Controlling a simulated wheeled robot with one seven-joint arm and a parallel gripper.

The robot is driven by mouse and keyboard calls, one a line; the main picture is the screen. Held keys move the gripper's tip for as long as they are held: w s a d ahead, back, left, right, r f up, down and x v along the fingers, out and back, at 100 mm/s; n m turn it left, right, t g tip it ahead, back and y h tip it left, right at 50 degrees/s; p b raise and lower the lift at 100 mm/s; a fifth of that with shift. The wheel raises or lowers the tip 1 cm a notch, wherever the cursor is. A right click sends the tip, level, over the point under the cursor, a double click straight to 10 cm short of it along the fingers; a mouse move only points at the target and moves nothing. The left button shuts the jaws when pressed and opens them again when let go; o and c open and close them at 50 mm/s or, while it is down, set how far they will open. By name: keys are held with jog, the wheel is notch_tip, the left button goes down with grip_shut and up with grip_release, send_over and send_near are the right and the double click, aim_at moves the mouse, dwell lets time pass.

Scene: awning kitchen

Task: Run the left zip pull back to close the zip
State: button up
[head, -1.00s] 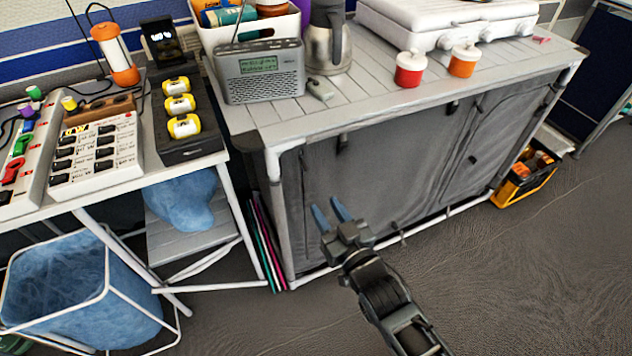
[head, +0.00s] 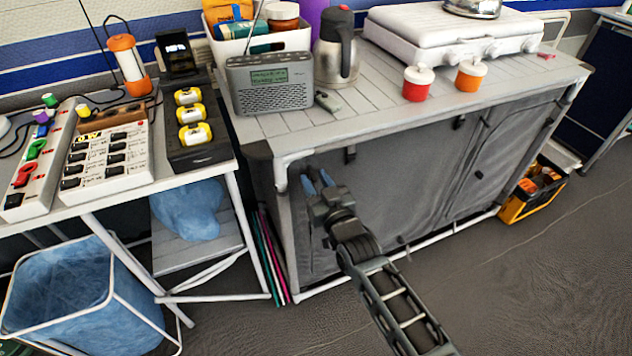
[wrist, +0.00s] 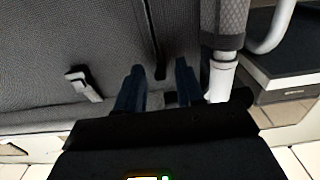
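The cabinet (head: 390,190) has a grey fabric front on a white frame. My gripper (head: 318,178) is in front of its upper left part, near the left post. In the wrist view my gripper (wrist: 159,68) is open, with one blue finger on each side of a small dark zip pull (wrist: 160,73). The pull hangs at the end of a dark zip line (wrist: 150,25) on the fabric. I cannot tell whether the fingers touch it. In the head view the gripper hides this pull.
A pale strap tab (wrist: 83,85) lies beside the fingers, and the white cabinet post (wrist: 222,75) stands close on the other side. A radio (head: 270,84) and a jug (head: 336,55) stand on the cabinet top. A side table with a black charger box (head: 198,155) stands left.

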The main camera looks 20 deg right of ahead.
grip_shut()
dwell(0.4)
dwell(1.1)
